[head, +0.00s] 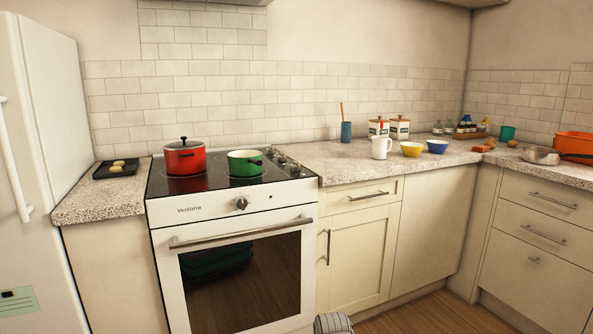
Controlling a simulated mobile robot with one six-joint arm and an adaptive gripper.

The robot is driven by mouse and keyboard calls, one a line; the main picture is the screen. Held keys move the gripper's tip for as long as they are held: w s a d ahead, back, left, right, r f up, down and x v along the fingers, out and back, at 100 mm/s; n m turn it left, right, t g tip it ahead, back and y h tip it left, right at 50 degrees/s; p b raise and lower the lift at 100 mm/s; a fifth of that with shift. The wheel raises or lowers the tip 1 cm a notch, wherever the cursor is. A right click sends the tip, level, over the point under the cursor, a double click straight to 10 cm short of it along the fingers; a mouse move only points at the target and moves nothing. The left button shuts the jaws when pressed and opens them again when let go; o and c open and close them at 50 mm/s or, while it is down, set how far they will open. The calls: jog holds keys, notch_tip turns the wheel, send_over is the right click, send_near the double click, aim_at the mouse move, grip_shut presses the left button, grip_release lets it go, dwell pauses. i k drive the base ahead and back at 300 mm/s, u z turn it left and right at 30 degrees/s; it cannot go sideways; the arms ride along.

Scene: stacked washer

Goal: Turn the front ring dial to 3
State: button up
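The white cooker (205,222) stands left of centre with a black glass hob (216,185) on top. Several small dark dials (294,169) run in a row along the hob's right edge. They are too small to read their settings, and I cannot tell which one is the front ring dial. A single silver knob (241,203) sits on the cooker's front panel, above the oven door handle. My gripper's fingers are not in view. Only a grey rounded part shows at the bottom edge, apart from the dials.
A red lidded pot (184,157) and a green pan (244,163) stand on the hob, the pan left of the dials. Right of the dials the worktop (345,168) is bare. A white jug (380,148) and bowls stand further right. The oven door (245,270) is shut.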

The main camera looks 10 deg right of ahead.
aim_at(295, 166)
jog(key=k, duration=0.85)
jog(key=z, duration=0.15)
jog(key=i, duration=0.45)
jog(key=z, duration=0.6)
jog(key=i, duration=1.6)
jog(key=u, duration=0.7)
